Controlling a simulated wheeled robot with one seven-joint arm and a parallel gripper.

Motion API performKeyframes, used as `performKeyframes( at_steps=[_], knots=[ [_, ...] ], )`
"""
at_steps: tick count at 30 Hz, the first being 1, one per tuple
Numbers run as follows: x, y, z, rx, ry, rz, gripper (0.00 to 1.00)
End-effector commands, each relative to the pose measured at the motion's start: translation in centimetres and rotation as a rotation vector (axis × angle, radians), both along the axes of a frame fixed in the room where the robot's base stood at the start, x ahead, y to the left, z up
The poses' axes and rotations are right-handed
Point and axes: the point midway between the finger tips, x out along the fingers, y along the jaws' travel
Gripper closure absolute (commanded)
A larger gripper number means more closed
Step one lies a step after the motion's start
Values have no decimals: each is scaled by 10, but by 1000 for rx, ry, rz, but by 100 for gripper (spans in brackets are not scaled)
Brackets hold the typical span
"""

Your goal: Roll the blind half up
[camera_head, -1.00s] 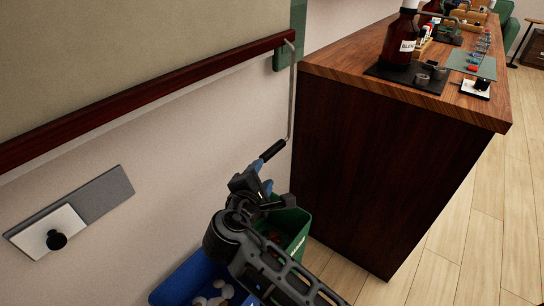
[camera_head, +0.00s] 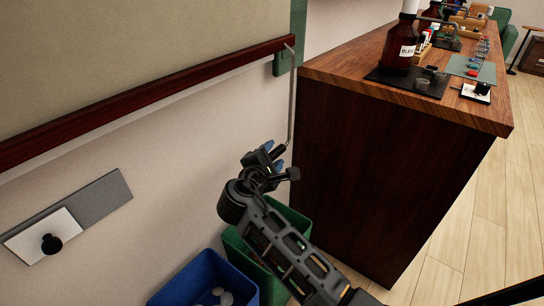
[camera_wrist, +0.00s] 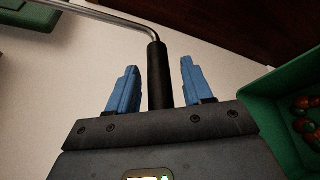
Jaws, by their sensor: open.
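The beige blind (camera_head: 140,60) hangs at the upper left with a dark red bottom bar (camera_head: 150,100). A thin grey crank rod (camera_head: 292,95) hangs from a green bracket (camera_head: 283,60) at its right end and bends near the bottom into a black handle (camera_head: 281,149). My gripper (camera_head: 273,155) is at this handle, which is partly hidden by it in the head view. In the wrist view the black handle (camera_wrist: 158,75) stands between the two blue fingers of my gripper (camera_wrist: 159,66), nearer the left one. Gaps show on both sides, so the fingers are open around it.
A wooden counter (camera_head: 390,170) with bottles and trays stands close to the right of the crank. A green bin (camera_head: 235,245) and a blue bin (camera_head: 200,280) stand below my arm.

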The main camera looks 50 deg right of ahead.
Motion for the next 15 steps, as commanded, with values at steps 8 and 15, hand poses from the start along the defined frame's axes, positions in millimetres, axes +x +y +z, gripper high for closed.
performKeyframes(
  at_steps=[8,15],
  knots=[
    [0,0,0,0,0,0,61],
    [0,0,0,0,0,0,84]
  ],
)
